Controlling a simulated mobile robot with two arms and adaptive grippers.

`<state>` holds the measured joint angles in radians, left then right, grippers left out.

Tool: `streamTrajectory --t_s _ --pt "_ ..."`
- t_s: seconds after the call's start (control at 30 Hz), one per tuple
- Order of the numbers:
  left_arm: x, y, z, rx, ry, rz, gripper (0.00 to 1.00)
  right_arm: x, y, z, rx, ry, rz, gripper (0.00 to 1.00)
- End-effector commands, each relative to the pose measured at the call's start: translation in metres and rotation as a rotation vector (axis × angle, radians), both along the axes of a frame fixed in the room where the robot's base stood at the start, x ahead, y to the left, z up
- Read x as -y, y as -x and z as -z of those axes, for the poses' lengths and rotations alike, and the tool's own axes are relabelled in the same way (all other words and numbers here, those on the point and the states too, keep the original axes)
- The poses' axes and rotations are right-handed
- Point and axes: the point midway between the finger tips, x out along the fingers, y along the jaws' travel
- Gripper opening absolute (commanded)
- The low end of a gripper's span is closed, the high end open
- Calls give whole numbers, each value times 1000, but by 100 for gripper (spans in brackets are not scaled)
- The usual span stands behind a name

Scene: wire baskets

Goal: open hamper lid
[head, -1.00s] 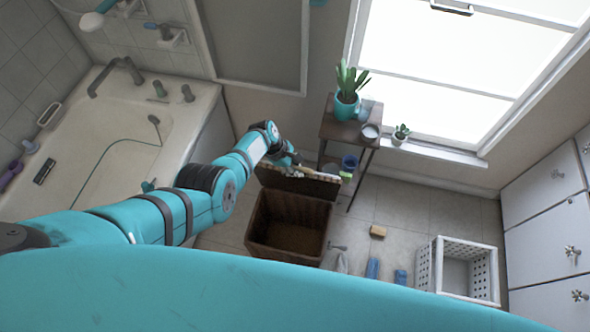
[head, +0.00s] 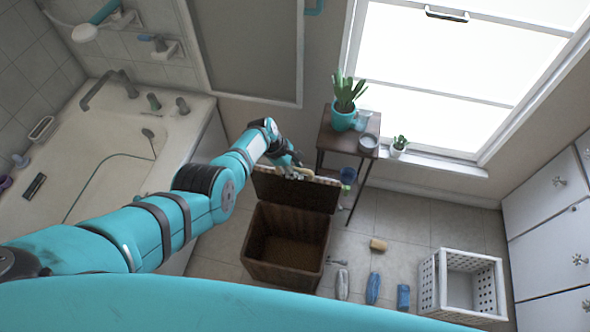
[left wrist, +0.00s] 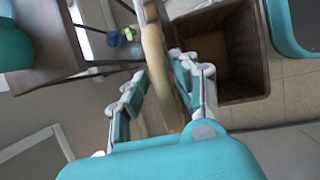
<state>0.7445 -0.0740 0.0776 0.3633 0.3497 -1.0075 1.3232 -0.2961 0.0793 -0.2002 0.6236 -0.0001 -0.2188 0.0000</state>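The brown wicker hamper (head: 287,274) stands on the tiled floor, its dark inside visible. Its lid (head: 295,190) stands up at the back edge, inner face towards me, with a pale layer along its top. My left gripper (head: 290,168) is at the lid's upper edge. In the left wrist view, my left gripper's fingers (left wrist: 155,95) are spread on either side of a beige, edge-on strip, apparently the lid (left wrist: 155,50). A gap shows at the left finger; contact at the right one is unclear. The hamper (left wrist: 230,50) opens to the right there. My right gripper is not in view.
A small dark table (head: 340,138) with a potted plant (head: 346,100) stands behind the hamper. The bathtub (head: 110,180) is left.

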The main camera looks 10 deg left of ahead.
Motion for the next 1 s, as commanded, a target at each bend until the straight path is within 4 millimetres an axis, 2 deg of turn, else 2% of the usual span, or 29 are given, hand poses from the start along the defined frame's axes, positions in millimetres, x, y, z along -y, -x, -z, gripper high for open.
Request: streamTrajectory --t_s 0.07,0.37,0.57,0.77,1.0 --pt "0 1 1 -3 0 1 40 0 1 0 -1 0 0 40" --pt "-1 2 2 -4 -2 3 40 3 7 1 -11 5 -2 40" --pt "-4 2 -5 -2 0 2 40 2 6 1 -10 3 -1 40" --pt "-11 6 -22 -2 -2 3 40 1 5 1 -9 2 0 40" --pt "-27 9 -58 0 -2 1 40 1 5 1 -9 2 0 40"
